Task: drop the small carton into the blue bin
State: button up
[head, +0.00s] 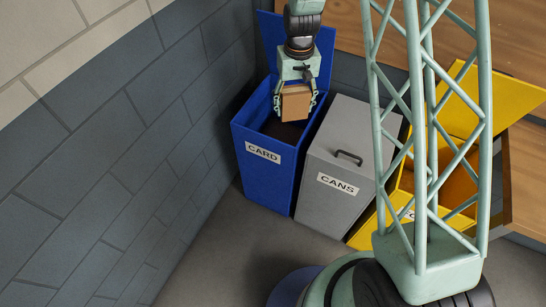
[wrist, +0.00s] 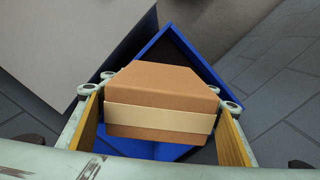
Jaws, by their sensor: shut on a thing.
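The small carton (head: 295,103) is a brown box with a paler band, seen also in the wrist view (wrist: 160,88). My gripper (head: 296,98) is shut on it, with a finger on each side. It holds the carton over the open top of the blue bin (head: 262,178), which is labelled CARD. In the wrist view the blue bin's rim (wrist: 205,62) shows behind and below the carton. The bin's blue lid (head: 268,35) stands raised at the back. The carton hides part of the bin's dark inside.
A grey bin (head: 335,205) labelled CANS stands just right of the blue bin, lid shut. A yellow bin (head: 450,215) with its lid up is further right, partly behind my lattice column. A grey block wall (head: 110,150) runs along the left. A wooden surface (head: 350,30) is behind.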

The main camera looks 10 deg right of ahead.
jog(key=shift+a, duration=0.15)
jog(key=shift+w, duration=0.15)
jog(key=shift+w+m+p, duration=0.45)
jog(key=shift+w+m, duration=0.15)
jog(key=shift+w, duration=0.25)
jog(key=w+f+m+p, duration=0.1)
jog(key=w+m+p, duration=0.3)
jog(key=w+m, duration=0.3)
jog(key=w, duration=0.2)
jog(key=shift+w+f, duration=0.3)
jog(key=shift+f, duration=0.1)
jog(key=shift+f, duration=0.15)
jog(key=shift+f+b, duration=1)
jog(key=shift+f, duration=1.85)
